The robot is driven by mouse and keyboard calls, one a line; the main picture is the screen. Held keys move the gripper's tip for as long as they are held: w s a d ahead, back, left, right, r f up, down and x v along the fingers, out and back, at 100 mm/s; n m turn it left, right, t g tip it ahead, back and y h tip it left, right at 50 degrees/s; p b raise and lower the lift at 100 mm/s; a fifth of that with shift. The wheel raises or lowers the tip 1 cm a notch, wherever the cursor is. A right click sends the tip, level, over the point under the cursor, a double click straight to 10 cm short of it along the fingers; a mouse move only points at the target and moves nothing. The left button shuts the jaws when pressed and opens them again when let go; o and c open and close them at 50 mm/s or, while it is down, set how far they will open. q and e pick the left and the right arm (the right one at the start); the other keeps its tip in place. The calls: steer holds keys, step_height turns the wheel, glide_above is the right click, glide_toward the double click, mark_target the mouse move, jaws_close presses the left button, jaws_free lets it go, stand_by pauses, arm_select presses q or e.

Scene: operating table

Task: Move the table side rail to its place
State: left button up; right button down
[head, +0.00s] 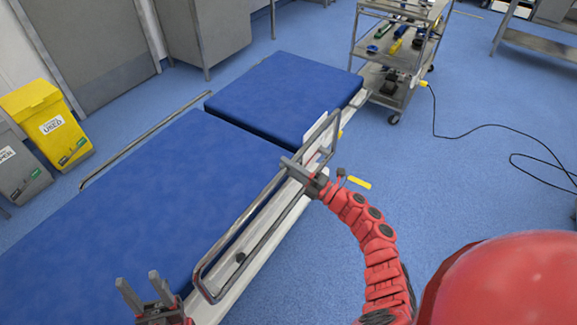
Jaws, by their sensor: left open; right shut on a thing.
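The table side rail (234,229) is a long grey metal loop. It stands along the right edge of the blue-padded operating table (150,190), running from the lower middle of the view up to the far section. My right gripper (297,166) is shut on the rail toward its far half. My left gripper (141,281) is open and empty at the bottom left, over the near part of the pad and apart from the rail. Whether the rail is seated on the table's edge cannot be told from this view.
A second blue pad (285,95) forms the table's far end. A thin metal rail (150,139) runs along the left side. A metal trolley (357,45) with tools stands beyond. Yellow (45,115) and grey bins stand left. A black cable (470,134) lies on the open floor at right.

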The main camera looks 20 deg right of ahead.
mark_target(289, 207)
step_height(289, 207, down, 18)
steer(key=b, duration=1.5)
steer(key=shift+s+r, duration=0.1)
steer(key=c, duration=1)
jaws_free()
steer(key=shift+o, duration=1.6)
steer(key=v, duration=1.7)
